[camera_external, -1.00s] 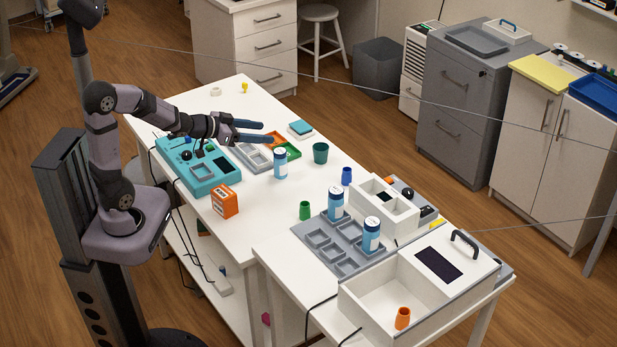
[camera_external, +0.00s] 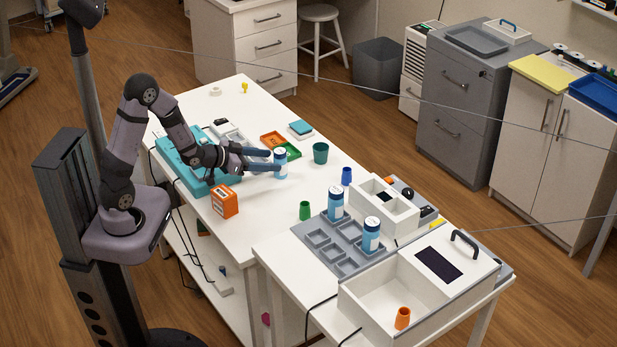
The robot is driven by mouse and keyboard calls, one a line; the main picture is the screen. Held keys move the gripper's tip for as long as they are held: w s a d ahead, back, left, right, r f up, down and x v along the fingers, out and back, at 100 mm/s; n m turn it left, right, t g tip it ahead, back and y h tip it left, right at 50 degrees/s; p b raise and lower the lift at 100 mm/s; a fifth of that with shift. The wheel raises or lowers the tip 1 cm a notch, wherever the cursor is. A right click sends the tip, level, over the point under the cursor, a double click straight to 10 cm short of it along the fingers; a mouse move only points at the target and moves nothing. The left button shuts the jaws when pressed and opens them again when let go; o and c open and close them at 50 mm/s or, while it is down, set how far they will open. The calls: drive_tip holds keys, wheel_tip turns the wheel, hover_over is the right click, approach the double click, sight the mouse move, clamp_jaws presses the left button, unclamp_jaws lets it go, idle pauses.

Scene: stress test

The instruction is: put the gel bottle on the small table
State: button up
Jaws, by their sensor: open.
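A blue bottle with a white label and white cap (camera_external: 281,165) stands upright on the long white table (camera_external: 262,208). Two similar bottles, one at the back (camera_external: 336,203) and one in front (camera_external: 371,236), stand upright in the grey rack; I cannot tell which bottle is the gel. My gripper (camera_external: 273,160) is open and low over the long table, its two fingers pointing right at the first bottle. The fingertips overlap its left side in the picture; I cannot tell whether they touch it. A smaller white table (camera_external: 275,263) joins the long one at the front right.
A grey rack (camera_external: 318,256) and a large open white box (camera_external: 352,295) take up much of the smaller table. An orange box (camera_external: 224,202), green cup (camera_external: 304,210), teal cup (camera_external: 320,153) and blue cup (camera_external: 346,176) stand around the first bottle.

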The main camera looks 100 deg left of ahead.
sight(281, 160)
drive_tip(key=shift+p+x, duration=0.45)
drive_tip(key=shift+x, duration=2.1)
drive_tip(key=shift+a+r, duration=0.1)
drive_tip(key=shift+r, duration=0.05)
drive_tip(key=c, duration=1.3)
wheel_tip(281, 160, up, 10)
drive_tip(key=shift+r+p, duration=0.1)
drive_tip(key=shift+p, duration=0.3)
wheel_tip(281, 160, up, 9)
drive_tip(key=p, duration=0.9)
drive_tip(key=shift+r, duration=0.1)
